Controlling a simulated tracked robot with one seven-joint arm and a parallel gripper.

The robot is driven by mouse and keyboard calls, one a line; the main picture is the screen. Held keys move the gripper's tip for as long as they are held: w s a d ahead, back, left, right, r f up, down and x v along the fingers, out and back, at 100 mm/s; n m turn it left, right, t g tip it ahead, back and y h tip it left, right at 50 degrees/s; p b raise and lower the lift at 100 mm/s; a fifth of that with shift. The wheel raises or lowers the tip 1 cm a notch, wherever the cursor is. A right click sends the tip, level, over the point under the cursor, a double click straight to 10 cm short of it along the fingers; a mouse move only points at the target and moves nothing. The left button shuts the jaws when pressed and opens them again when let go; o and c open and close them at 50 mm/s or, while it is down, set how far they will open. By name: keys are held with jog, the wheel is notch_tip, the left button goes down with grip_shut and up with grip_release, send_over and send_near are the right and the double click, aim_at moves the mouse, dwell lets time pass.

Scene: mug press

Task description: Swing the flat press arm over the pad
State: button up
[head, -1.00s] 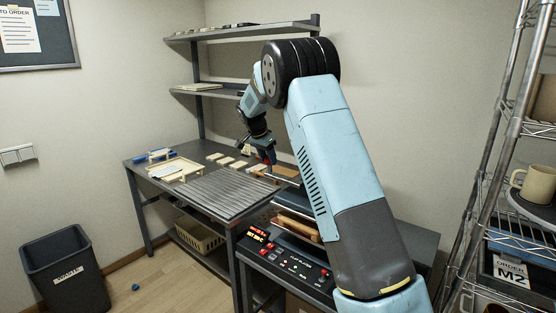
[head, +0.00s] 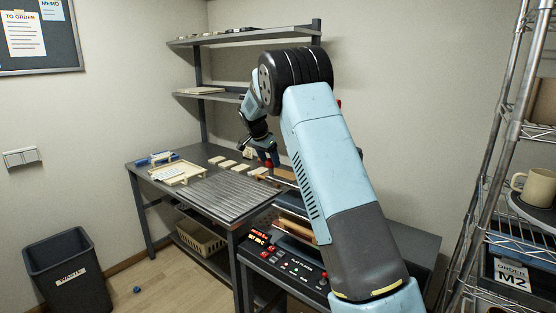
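The flat press stands on the right end of the bench, with its control panel (head: 295,268) and red lit display in front. Its dark upper plate (head: 288,201) shows left of my arm, above a brown layer (head: 298,228). My arm covers the right side of the press, so I cannot tell how far the press arm is turned over the pad. My gripper (head: 268,160) is low over the back of the press, beside a brown bar (head: 283,175). It is too small to tell whether the fingers are open or touching the bar.
A ribbed grey mat (head: 225,196) and a pale wooden frame (head: 180,172) lie on the bench to the left. Shelves (head: 245,38) rise behind. A wire rack with a cream mug (head: 533,187) stands right. A bin (head: 68,270) is on the floor.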

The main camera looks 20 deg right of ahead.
jog(key=v, duration=0.7)
jog(key=shift+a+r, duration=0.2)
jog(key=shift+r, duration=0.15)
jog(key=shift+d, duration=0.15)
dwell(0.4)
